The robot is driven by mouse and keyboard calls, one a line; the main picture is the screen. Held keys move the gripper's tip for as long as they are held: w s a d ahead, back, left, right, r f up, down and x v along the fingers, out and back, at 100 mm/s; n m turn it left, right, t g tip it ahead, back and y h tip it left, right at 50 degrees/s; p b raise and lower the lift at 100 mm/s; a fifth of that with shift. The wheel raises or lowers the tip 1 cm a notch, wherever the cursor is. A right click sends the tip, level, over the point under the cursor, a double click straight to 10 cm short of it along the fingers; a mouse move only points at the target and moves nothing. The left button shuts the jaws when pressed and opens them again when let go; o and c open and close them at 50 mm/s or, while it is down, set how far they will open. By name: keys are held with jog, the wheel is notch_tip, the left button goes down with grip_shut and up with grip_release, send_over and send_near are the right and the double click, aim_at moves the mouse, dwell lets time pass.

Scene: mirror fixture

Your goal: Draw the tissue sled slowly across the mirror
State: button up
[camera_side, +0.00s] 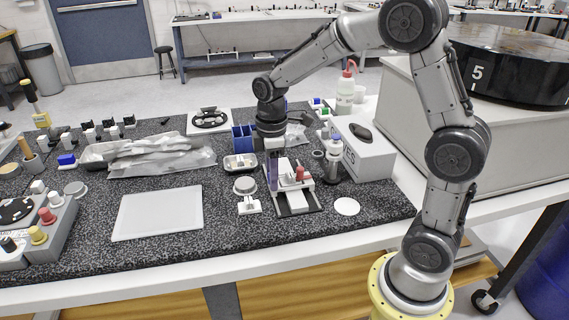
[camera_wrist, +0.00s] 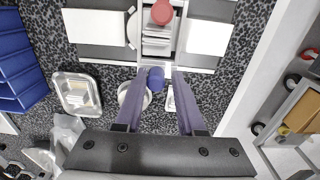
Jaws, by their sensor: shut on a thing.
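The fixture with a white frame (camera_side: 310,205) and dark base stands right of centre in the side view. A red knob (camera_side: 299,173) rises from it; in the wrist view the red knob (camera_wrist: 162,12) sits above a grey-white block (camera_wrist: 157,40). Pale rectangles (camera_wrist: 95,26) lie on dark panels to either side. I cannot tell for sure which surface is the mirror. My gripper (camera_side: 273,186) reaches down at the fixture's left side. In the wrist view its purple fingers (camera_wrist: 159,73) are closed around a small blue-ended piece (camera_wrist: 155,80), seemingly the sled's handle. Its underside is hidden.
A metal dish (camera_wrist: 77,93) and blue bin (camera_side: 242,138) stand near the gripper. A round grey-topped piece (camera_side: 245,186) is just left of the fixture. A white box (camera_side: 361,155) and bottles stand right. A pale flat plate (camera_side: 160,212) lies left. A white disc (camera_side: 347,206) lies right.

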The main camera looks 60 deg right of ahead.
jog(key=shift+s+a+f, duration=0.25)
jog(key=shift+s+a, duration=0.35)
jog(key=shift+s+a+f, duration=0.2)
jog(key=shift+s+a, duration=0.4)
jog(key=shift+s, duration=0.05)
jog(key=shift+s+a+f, duration=0.25)
jog(key=shift+s+a, duration=0.35)
jog(key=o, duration=0.7)
jog(key=shift+s, duration=0.1)
jog(key=shift+r, duration=0.1)
jog(key=shift+w+d+r, duration=0.1)
jog(key=shift+r, duration=1.75)
jog(key=shift+w+r, duration=0.1)
jog(key=shift+r, duration=1.7)
jog(key=s+r+m+t, duration=0.45)
jog(key=s+r, duration=0.25)
jog(key=s, duration=0.6)
jog(key=s+f+m, duration=0.1)
jog(key=s+m, duration=0.1)
jog(key=s+a+f+m+t, duration=0.1)
jog(key=m, duration=0.1)
jog(key=shift+s+f+m, duration=0.25)
jog(key=shift+s+f, duration=0.1)
jog(key=shift+f, duration=0.05)
